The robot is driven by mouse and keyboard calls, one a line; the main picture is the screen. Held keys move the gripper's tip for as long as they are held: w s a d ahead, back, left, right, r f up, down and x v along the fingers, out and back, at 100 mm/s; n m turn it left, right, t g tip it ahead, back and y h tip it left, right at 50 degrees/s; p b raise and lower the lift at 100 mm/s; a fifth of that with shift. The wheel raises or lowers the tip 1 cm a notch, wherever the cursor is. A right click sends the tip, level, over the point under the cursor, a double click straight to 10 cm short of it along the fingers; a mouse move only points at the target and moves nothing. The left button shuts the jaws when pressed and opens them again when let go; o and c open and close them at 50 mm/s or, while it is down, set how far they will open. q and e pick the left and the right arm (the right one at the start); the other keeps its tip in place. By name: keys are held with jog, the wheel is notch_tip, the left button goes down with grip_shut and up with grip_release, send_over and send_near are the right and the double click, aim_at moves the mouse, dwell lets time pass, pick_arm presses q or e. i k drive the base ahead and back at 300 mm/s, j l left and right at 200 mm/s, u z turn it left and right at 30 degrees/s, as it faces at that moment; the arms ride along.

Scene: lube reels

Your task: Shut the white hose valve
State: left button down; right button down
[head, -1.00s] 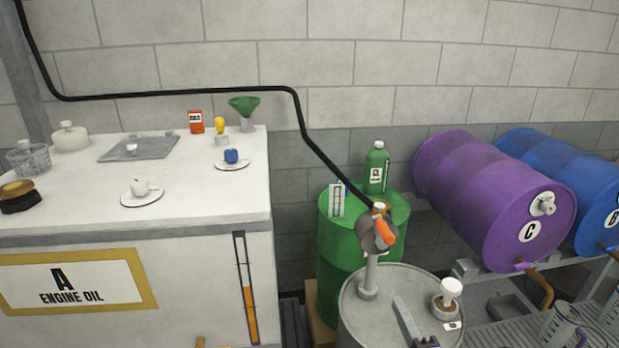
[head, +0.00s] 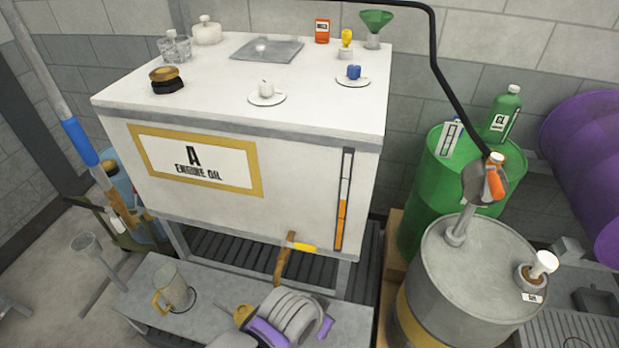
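I cannot tell for sure which part is the white hose valve. On the white tank (head: 350,120) a white knob (head: 267,87) stands on a round white disc, beside a blue knob (head: 354,72) on a similar disc. On the grey drum (head: 470,270) a white cap (head: 543,263) sits tilted on a brown-ringed fitting. A black hose (head: 452,92) ends at a fitting with an orange handle and whitish top (head: 496,170) above the drum. Neither of my grippers is in view.
A low grey bench (head: 230,328) in front of the tank holds a jug (head: 173,288) and a grey ringed item with purple parts (head: 285,318). A yellow-handled tap (head: 300,247) sticks out of the tank front.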

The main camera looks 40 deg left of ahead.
aim_at(115, 222)
jog(key=u, duration=2.25)
